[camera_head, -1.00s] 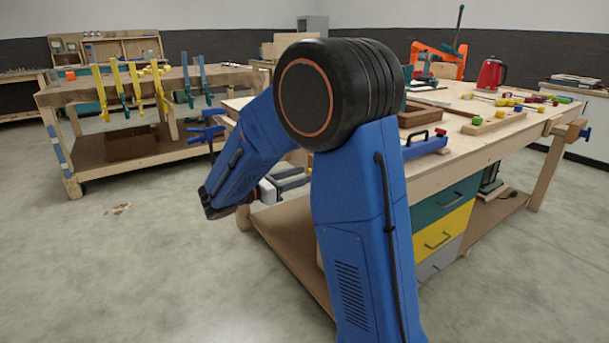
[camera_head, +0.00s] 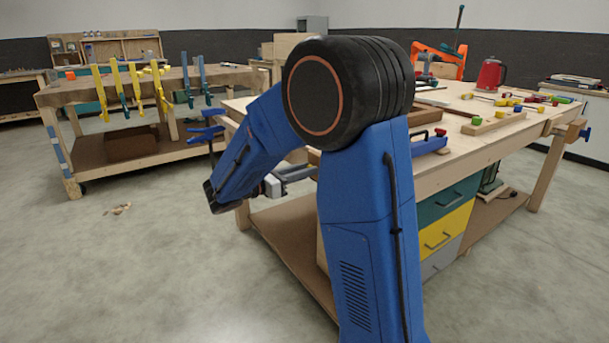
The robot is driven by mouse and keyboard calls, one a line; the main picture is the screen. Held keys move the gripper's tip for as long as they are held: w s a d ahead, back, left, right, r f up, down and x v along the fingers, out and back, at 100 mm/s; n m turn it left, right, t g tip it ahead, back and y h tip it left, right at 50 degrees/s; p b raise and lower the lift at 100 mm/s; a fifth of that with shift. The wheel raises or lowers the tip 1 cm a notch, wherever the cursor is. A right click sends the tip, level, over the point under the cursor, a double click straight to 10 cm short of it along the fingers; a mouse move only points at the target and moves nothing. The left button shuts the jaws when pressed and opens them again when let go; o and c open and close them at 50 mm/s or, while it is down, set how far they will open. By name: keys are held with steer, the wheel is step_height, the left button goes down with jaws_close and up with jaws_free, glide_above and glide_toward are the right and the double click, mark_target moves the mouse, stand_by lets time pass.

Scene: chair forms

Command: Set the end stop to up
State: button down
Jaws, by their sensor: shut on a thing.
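My gripper (camera_head: 298,178) is partly in view, a grey body with fingers at the near left edge of the wooden workbench (camera_head: 468,165). Its fingers point right, and their tips pass behind my blue arm. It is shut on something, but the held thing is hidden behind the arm. I cannot make out the end stop for certain. A blue bar (camera_head: 432,145) with a red knob and a black handle lies near the bench's front edge, its left part hidden by my arm.
Teal, yellow and grey drawers (camera_head: 445,235) sit below. A second bench (camera_head: 70,92) with yellow and blue clamps is at back left.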

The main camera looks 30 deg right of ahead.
steer(key=shift+r, duration=1.4)
steer(key=c, duration=1.6)
jaws_free()
steer(key=shift+o, duration=0.2)
steer(key=a, duration=1.7)
steer(key=shift+s+a, duration=0.25)
steer(key=shift+s, duration=0.05)
